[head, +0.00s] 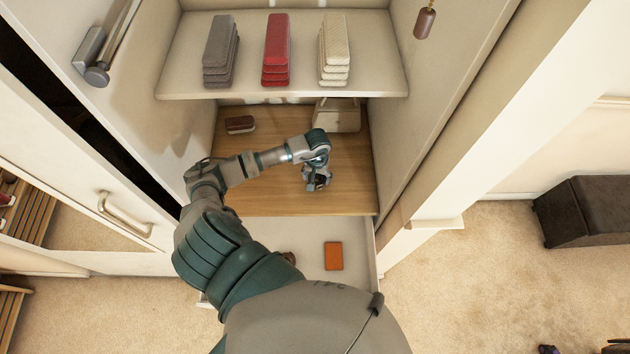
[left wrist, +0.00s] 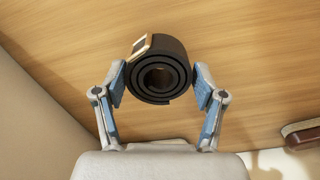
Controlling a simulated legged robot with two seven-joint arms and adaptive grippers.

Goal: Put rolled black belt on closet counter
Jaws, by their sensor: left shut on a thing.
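The rolled black belt (left wrist: 159,75) with a gold-coloured buckle is between the two fingers of my left gripper (left wrist: 160,82) in the left wrist view. The fingers press on it from both sides. In the head view my left gripper (head: 316,180) is over the wooden closet counter (head: 262,190), right of its middle. The belt is mostly hidden by the gripper there. I cannot tell whether the belt touches the counter. My right gripper is not in view.
A brush (head: 240,125) lies at the counter's back left and a cream bag (head: 337,116) stands at its back right. A shelf (head: 375,80) above holds grey, red and patterned stacks. Below, an open drawer (head: 311,240) holds an orange item (head: 333,256). The counter's front left is clear.

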